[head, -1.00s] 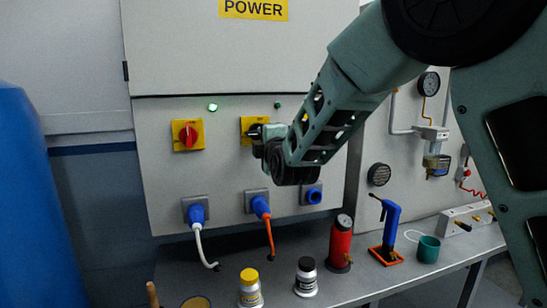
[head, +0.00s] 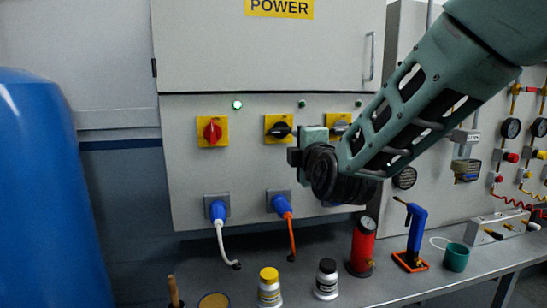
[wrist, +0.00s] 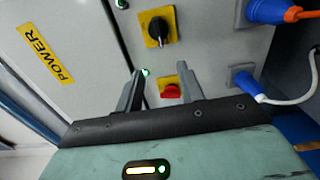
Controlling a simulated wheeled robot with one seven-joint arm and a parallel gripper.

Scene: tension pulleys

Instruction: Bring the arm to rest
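My arm is raised in front of a grey power cabinet (head: 240,180). My gripper (head: 294,157) is just below and right of the middle switch (head: 279,130), a black knob on a yellow plate. In the wrist view the two fingers stand apart with nothing between them, so the gripper (wrist: 160,86) is open. The black knob (wrist: 158,28) and the red knob (wrist: 170,91) show beyond the fingers, clear of them. The red-knobbed switch (head: 212,132) is at left in the head view. A third switch (head: 338,124) is partly hidden by my arm.
Blue plugs (head: 218,210) with white and orange cables hang below the switches. A bench (head: 380,290) beneath carries bottles (head: 327,280), a red jack (head: 362,247), a blue tool (head: 415,228) and a green cup (head: 455,257). A blue tank (head: 45,190) stands at left.

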